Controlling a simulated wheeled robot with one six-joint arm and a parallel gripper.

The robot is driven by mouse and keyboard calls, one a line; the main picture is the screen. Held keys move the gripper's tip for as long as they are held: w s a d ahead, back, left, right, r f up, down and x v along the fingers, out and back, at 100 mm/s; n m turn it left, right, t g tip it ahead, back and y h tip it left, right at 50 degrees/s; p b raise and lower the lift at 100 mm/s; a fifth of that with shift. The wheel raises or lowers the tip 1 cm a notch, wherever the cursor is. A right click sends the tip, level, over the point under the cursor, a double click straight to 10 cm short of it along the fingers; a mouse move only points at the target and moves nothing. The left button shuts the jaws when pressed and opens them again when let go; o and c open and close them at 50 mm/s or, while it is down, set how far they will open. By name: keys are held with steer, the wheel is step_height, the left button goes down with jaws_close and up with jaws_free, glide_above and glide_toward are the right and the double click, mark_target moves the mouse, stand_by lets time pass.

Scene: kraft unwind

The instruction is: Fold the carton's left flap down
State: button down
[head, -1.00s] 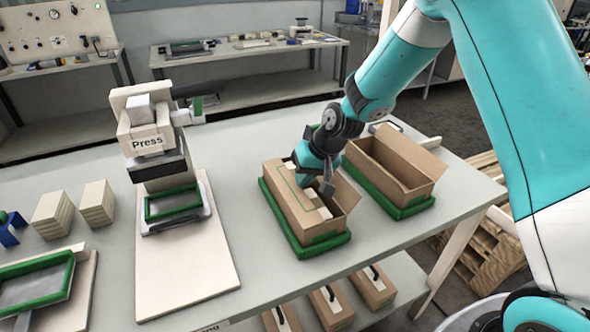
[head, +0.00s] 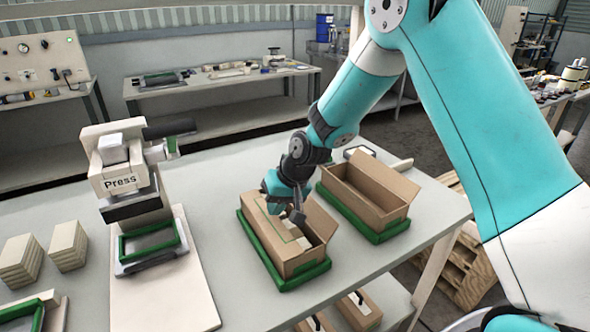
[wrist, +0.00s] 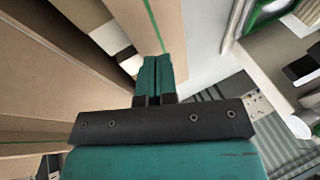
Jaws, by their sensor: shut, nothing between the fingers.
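The carton (head: 294,264) is an open brown box in a green tray (head: 290,284) on the table. Its left flap (head: 262,225), marked with a thin green line, leans over the left part of the opening; its exact angle is hard to tell. The flap also shows in the wrist view (wrist: 168,28). The right flap (head: 322,220) stands up and outward. My gripper (head: 297,218) is shut and empty, over the carton at the left flap. In the wrist view its teal fingertips (wrist: 153,64) are close to the flap; contact is unclear. Pale blocks (wrist: 112,36) show inside the carton.
A second open carton (head: 368,190) in a green tray stands just right, beyond my gripper. A press (head: 122,178) on a pale board stands to the left. Stacks of pale pads (head: 68,246) lie farther left. Bare table lies between press and carton.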

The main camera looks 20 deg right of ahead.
step_height(320, 180, up, 4)
steer(key=p, duration=0.2)
steer(key=shift+p, duration=0.3)
steer(key=d+f+b+v, duration=0.1)
steer(key=d+b+v, duration=0.15)
steer(key=v, duration=1.65)
steer(key=s+a+f+n+g, duration=0.1)
steer(key=s+a+n, duration=0.2)
steer(key=s, duration=0.9)
steer(key=s+a+f+n+g, duration=0.1)
steer(key=s+a+n, duration=0.3)
steer(key=s+a, duration=0.5)
steer(key=s+g, duration=0.1)
steer(key=s, duration=0.3)
steer(key=shift+s+f+b, duration=0.15)
steer(key=shift+s+b, duration=0.1)
steer(key=shift+b, duration=0.1)
